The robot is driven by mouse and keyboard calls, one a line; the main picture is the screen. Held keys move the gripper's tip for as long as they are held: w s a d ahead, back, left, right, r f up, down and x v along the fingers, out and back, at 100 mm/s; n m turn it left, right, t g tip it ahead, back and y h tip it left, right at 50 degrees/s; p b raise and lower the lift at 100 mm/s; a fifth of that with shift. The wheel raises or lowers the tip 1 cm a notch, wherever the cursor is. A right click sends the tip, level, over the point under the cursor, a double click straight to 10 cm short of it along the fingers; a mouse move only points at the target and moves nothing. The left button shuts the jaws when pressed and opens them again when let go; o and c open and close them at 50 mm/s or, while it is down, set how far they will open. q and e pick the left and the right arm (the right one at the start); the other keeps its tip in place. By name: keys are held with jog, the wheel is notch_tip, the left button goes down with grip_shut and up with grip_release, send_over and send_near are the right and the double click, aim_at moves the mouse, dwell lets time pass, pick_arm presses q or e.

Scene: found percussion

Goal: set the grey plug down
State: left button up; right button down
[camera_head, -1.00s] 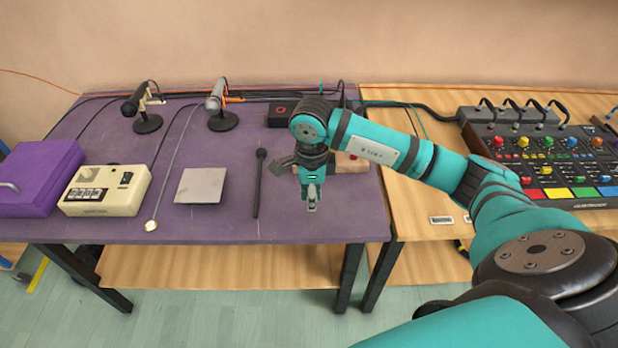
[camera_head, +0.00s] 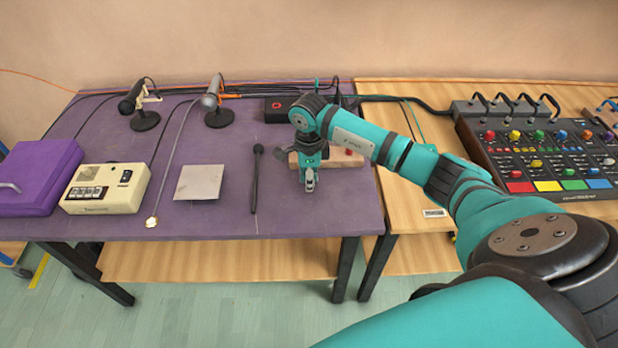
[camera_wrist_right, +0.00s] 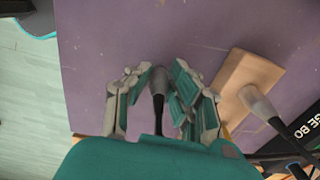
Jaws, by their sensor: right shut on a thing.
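My right gripper (camera_head: 309,185) is over the right part of the purple table (camera_head: 225,222), in front of the wooden block (camera_head: 343,160). In the right wrist view, my right gripper (camera_wrist_right: 160,88) is shut on the grey plug (camera_wrist_right: 158,80), a short grey cylinder with a black lower part running back toward the wrist. The purple tabletop shows beyond it. I cannot tell whether the plug touches the table. My left gripper is in neither view.
A black stick (camera_head: 255,180), a pale square plate (camera_head: 199,182) and a cream box (camera_head: 106,188) lie to the left. A similar grey-and-black piece (camera_wrist_right: 258,104) shows over the block. Black box (camera_head: 282,108) behind; mixer (camera_head: 545,155) right. The front strip is clear.

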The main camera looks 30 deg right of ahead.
jog(key=shift+f, duration=0.2)
jog(key=c, duration=1.2)
grip_release()
jog(key=shift+r, duration=0.15)
jog(key=shift+r, duration=0.25)
notch_tip(320, 180, up, 12)
jog(key=shift+f+b, duration=0.15)
jog(key=shift+b, duration=0.95)
